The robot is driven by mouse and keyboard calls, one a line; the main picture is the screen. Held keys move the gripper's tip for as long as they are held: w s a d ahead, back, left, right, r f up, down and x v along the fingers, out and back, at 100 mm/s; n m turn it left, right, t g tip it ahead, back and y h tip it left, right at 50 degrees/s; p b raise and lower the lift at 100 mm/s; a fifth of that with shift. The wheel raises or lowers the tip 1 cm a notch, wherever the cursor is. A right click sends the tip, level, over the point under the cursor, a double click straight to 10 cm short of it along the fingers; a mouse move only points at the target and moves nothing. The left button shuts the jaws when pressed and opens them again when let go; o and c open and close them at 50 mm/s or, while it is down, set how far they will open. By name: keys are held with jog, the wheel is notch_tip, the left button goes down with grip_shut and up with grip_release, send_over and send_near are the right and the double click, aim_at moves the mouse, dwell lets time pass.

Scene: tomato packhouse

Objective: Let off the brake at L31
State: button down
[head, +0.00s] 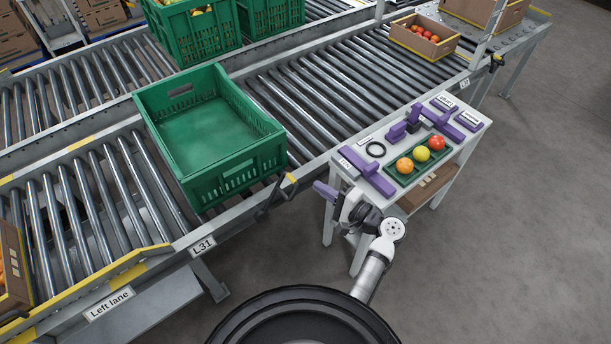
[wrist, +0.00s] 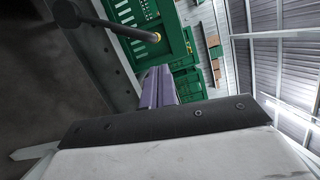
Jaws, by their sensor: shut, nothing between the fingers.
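The L31 label (head: 203,245) is on the near side rail of the roller conveyor. A dark brake lever (head: 272,197) with a yellow tip is mounted on that rail to the right of the label, slanting up to the right. In the wrist view the lever (wrist: 112,25) runs from a round dark pivot at upper left to its yellow tip. My gripper (head: 319,187), with purple fingers, is just right of the lever tip in the head view, apart from it. In the wrist view my gripper (wrist: 158,72) is shut and empty, with the lever tip beyond the fingertips.
An empty green crate (head: 232,170) sits on the rollers behind the lever. A white side table (head: 455,150) at right holds purple tools and a green tray (head: 398,178) with tomatoes. Another lever (head: 495,63) is farther along the rail. The floor at right is clear.

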jog(key=s+d, duration=0.1)
jog(key=s+d+f+m, duration=0.1)
jog(key=shift+s+d+f, duration=0.1)
jog(key=shift+s+d, duration=0.15)
jog(key=shift+s, duration=0.1)
jog(key=p+x, duration=0.2)
jog(key=x, duration=0.8)
jog(key=shift+r, duration=0.3)
jog(key=shift+a+r, duration=0.1)
